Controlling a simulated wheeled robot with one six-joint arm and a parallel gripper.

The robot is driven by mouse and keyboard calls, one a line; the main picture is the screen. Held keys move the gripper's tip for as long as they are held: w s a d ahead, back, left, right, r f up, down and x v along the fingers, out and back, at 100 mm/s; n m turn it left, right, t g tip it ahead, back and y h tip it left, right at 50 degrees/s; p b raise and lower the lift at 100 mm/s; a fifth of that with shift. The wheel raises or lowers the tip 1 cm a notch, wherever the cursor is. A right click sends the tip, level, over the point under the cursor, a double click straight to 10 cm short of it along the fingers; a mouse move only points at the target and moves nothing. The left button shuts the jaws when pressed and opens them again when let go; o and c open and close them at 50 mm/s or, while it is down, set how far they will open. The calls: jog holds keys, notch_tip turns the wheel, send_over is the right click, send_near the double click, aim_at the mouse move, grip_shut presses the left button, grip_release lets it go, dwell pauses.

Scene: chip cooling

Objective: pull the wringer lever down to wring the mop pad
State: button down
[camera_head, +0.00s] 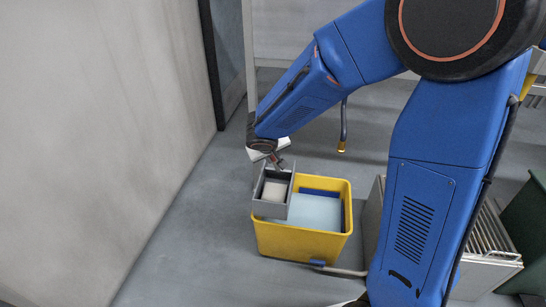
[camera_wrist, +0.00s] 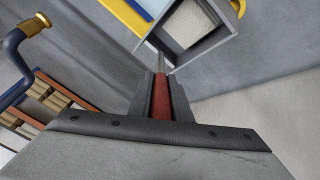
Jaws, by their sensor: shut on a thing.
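The yellow bucket (camera_head: 300,241) stands on the floor, with pale blue liquid (camera_head: 315,211) inside. The grey box-shaped wringer (camera_head: 268,209) sits at the bucket's left side; it also shows in the wrist view (camera_wrist: 207,48). The pale mop pad (camera_head: 274,191) lies inside the wringer. My gripper (camera_head: 276,160) is just behind and above the wringer. In the wrist view my gripper (camera_wrist: 160,82) is shut on the red grip of the wringer lever (camera_wrist: 160,104). The lever's thin metal rod runs from the grip toward the wringer. In the head view the grip is mostly hidden.
A plain wall (camera_head: 90,130) stands close on the left. A blue pipe with a brass end (camera_head: 342,146) hangs behind the bucket. A pale slatted case (camera_head: 484,262) stands right of the bucket, partly behind my arm. Floor left of the bucket is clear.

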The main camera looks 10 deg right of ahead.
jog(key=c, duration=1.6)
grip_release()
jog(key=shift+c, duration=0.2)
jog(key=v, duration=1.7)
jog(key=shift+s+a+r, duration=0.1)
jog(key=shift+s, duration=0.05)
